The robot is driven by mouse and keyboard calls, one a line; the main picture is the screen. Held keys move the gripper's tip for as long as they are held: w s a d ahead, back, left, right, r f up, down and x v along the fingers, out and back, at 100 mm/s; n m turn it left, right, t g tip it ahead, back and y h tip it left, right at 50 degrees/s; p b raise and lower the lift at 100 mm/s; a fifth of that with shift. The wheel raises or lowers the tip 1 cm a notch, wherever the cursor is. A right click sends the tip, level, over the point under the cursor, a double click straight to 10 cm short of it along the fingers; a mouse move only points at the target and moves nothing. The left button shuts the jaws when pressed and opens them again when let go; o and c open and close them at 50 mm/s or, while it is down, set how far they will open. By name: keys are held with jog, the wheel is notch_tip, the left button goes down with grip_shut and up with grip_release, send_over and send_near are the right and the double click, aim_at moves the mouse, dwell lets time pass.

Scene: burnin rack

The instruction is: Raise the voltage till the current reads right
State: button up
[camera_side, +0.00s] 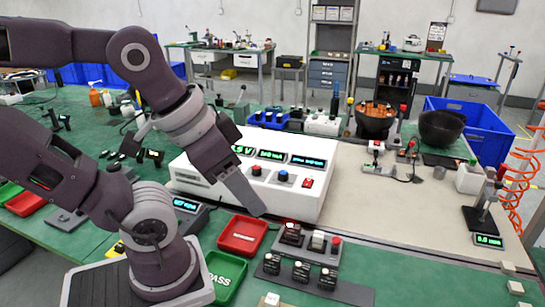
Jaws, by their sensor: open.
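The white power supply (228,158) stands on the bench in the middle. Its front has green-lit displays: a voltage display (242,150) partly hidden by my arm and ending in "V", a current display (270,155) in mA, and a third display (308,161). The digits are too small to read surely. My gripper (256,208) is open, pointing down in front of the supply's left front, below the knobs. I see no contact with a knob.
A red tray (242,236) and a green PASS tray (213,281) lie in front. A test fixture (316,243) with a red button stands right of them, behind a strip of dark modules (300,272). The beige mat (400,215) at right has free room.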

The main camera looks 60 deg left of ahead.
dwell(0.3)
jog(key=w+a+r+n+g, duration=0.1)
jog(key=w+a+n+g, duration=0.1)
jog(key=w+a+n, duration=0.6)
jog(key=n+g, duration=0.3)
jog(key=n, duration=0.9)
send_over(257, 167)
jog(key=f, duration=0.7)
jog(key=d+f, duration=0.1)
jog(key=f, duration=0.3)
jog(key=shift+s+f, duration=0.2)
jog(key=shift+f, duration=0.1)
jog(key=shift+n, duration=0.4)
jog(key=f, duration=0.4)
jog(key=a+f, duration=0.1)
jog(key=f, duration=0.1)
jog(key=shift+f, duration=0.4)
jog(key=shift+w+f, duration=0.1)
jog(key=shift+f, duration=0.4)
grip_shut()
